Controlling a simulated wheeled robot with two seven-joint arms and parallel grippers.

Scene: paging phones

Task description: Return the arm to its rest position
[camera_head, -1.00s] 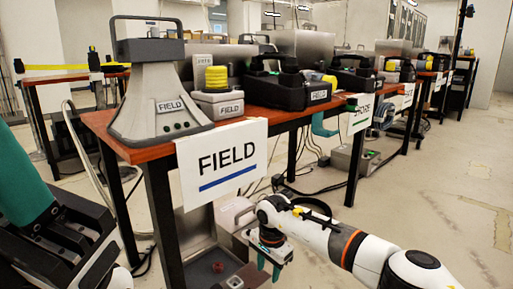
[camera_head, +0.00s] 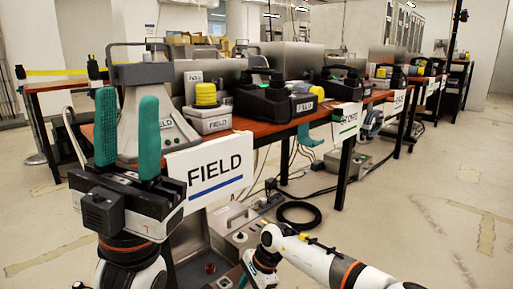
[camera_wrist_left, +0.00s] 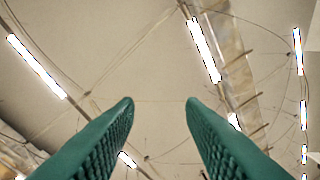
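My left gripper (camera_head: 127,133) stands upright at the left of the head view, its two green fingers pointing up and apart with nothing between them. The left wrist view shows the same open fingers (camera_wrist_left: 160,120) against the ceiling. The left gripper is in front of the near end of the table and hides part of a grey FIELD device. My right arm (camera_head: 318,262) crosses the lower middle, below the tabletop. Its gripper (camera_head: 250,280) points down at the bottom edge, partly cut off, so its opening cannot be judged.
The wooden table (camera_head: 262,136) holds a grey FIELD stand (camera_head: 172,125), a unit with a yellow top (camera_head: 206,95) and a black FIELD phone (camera_head: 275,100). A white FIELD sign (camera_head: 212,170) hangs in front. A black cable coil (camera_head: 298,214) lies on the floor.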

